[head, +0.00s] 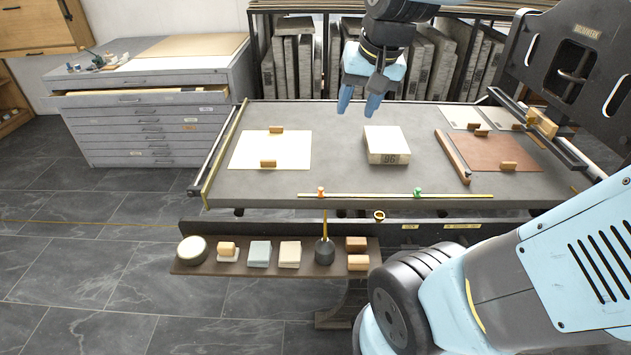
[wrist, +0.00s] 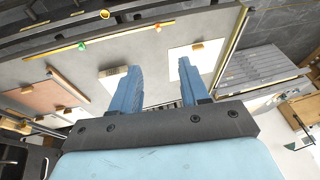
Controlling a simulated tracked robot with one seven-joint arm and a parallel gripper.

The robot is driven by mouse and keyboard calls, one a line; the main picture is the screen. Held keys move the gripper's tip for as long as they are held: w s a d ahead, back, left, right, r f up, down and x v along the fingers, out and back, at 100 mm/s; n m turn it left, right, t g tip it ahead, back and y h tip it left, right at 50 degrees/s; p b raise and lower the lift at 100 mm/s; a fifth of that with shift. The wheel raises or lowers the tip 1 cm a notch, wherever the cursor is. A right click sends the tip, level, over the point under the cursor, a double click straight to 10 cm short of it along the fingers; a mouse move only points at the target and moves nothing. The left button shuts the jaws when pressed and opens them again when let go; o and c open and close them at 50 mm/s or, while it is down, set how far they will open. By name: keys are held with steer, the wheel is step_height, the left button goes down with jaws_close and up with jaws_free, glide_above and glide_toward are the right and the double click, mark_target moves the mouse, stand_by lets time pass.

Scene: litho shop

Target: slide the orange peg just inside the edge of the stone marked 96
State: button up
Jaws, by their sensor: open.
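The orange peg (head: 320,192) stands on a yellow rail (head: 380,196) along the front edge of the grey table. The pale stone marked 96 (head: 387,146) lies on the table, right of the peg and farther back. A green peg (head: 418,192) stands on the same rail, right of the stone. My gripper (head: 358,106) is open and empty, above the back of the table, left of and behind the stone. In the wrist view my gripper (wrist: 160,85) shows two blue fingers apart, with the stone (wrist: 113,78) partly hidden by one finger and the orange peg (wrist: 167,23) beyond.
A cream sheet (head: 270,150) with wooden blocks lies on the table's left part. A wooden bar (head: 452,157) and a brown sheet (head: 490,153) lie at the right. A low shelf (head: 220,268) with small items runs below the front edge. Upright stones (head: 430,65) stand behind the table.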

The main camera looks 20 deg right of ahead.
steer(key=w+f+m+g, duration=0.2)
steer(key=w+f+m, duration=0.3)
steer(key=w+f, duration=0.45)
steer(key=m+g, duration=0.2)
steer(key=m, duration=0.3)
glide_above(321, 188)
step_height(321, 188, down, 13)
steer(key=shift+h, duration=0.4)
step_height(321, 188, down, 14)
steer(key=shift+w+r, duration=0.15)
steer(key=shift+r, duration=0.1)
jaws_close()
